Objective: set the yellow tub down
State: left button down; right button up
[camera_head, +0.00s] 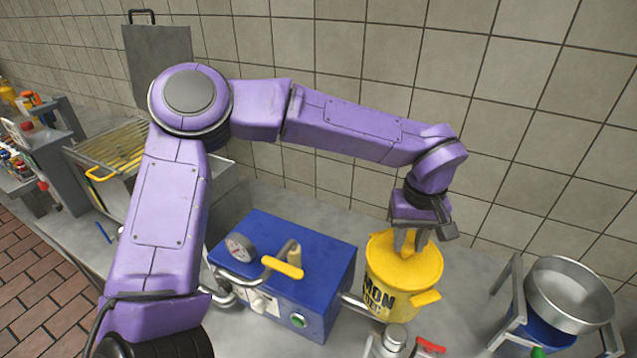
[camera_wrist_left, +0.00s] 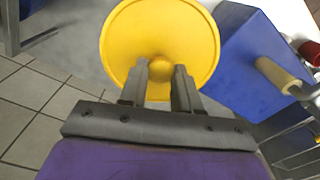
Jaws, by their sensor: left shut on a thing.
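The yellow tub (camera_head: 392,298) has dark lettering on its side, a yellow lid with a round knob and a side handle. It looks upright, at the right of the blue machine in the head view. My left gripper (camera_head: 411,243) comes down on the lid from above and is shut on the knob. In the left wrist view the lid (camera_wrist_left: 160,30) fills the upper middle, with the fingers (camera_wrist_left: 160,78) on either side of the knob. The tub's base is partly hidden, so I cannot tell if it touches the counter. My right gripper is not in view.
The blue machine (camera_head: 290,255) with a gauge and yellow lever stands close left of the tub. A metal pot (camera_head: 570,290) on a stand is at the right. A silver-topped bottle (camera_head: 393,338) and a red-handled item (camera_head: 430,346) are in front. The tiled wall is behind.

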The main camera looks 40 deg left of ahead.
aim_at(399, 271)
pick_arm(q)
jog(key=shift+w, duration=0.15)
jog(key=f, duration=0.5)
jog(key=f+p, duration=0.1)
jog(key=f, duration=0.3)
jog(key=shift+s+f, duration=0.2)
jog(key=shift+f, duration=0.3)
jog(key=c, duration=0.8)
grip_release()
